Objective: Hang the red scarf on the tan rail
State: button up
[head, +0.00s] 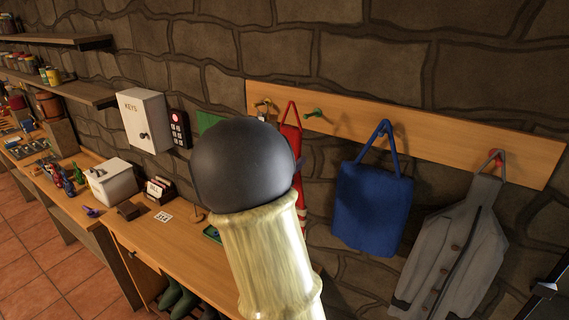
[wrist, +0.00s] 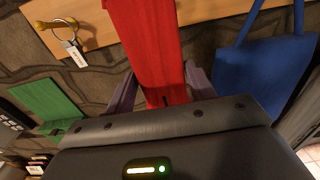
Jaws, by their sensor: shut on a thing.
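The red scarf (head: 290,113) shows in the head view in front of the tan rail (head: 430,133), partly behind my dark wrist; its lower end has pale stripes. In the wrist view the scarf (wrist: 150,45) runs up from between the fingers of my gripper (wrist: 162,88), which is shut on it. The scarf's top leaves that picture, and the rail (wrist: 95,22) is behind it. I cannot tell whether the scarf touches a peg. A green peg (head: 314,113) just right of the scarf is bare.
Keys hang on a yellow peg (wrist: 57,24) left of the scarf. A blue bag (head: 372,208) and a grey jacket (head: 455,245) hang to the right. A wooden bench (head: 165,240) stands below, with a key cabinet (head: 143,120) on the wall above it.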

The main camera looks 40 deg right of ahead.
jog(key=shift+w+d+f+b, duration=0.1)
jog(key=shift+d+b, duration=0.2)
jog(key=shift+d, duration=0.35)
jog(key=shift+w+d+f+b, duration=0.15)
jog(key=shift+w+d+b, duration=0.1)
jog(key=shift+d, duration=0.2)
jog(key=shift+w+d+f+b, duration=0.15)
jog(key=shift+w+d, duration=0.1)
jog(key=shift+d, duration=0.2)
jog(key=w+d+f+b, duration=0.2)
jog(key=d+f+b, duration=0.1)
jog(key=d+b, duration=0.2)
jog(key=shift+w+d, duration=0.2)
jog(key=shift+d, duration=0.4)
jog(key=shift+f+b, duration=0.1)
jog(key=shift+b, duration=0.25)
jog(key=o, duration=0.9)
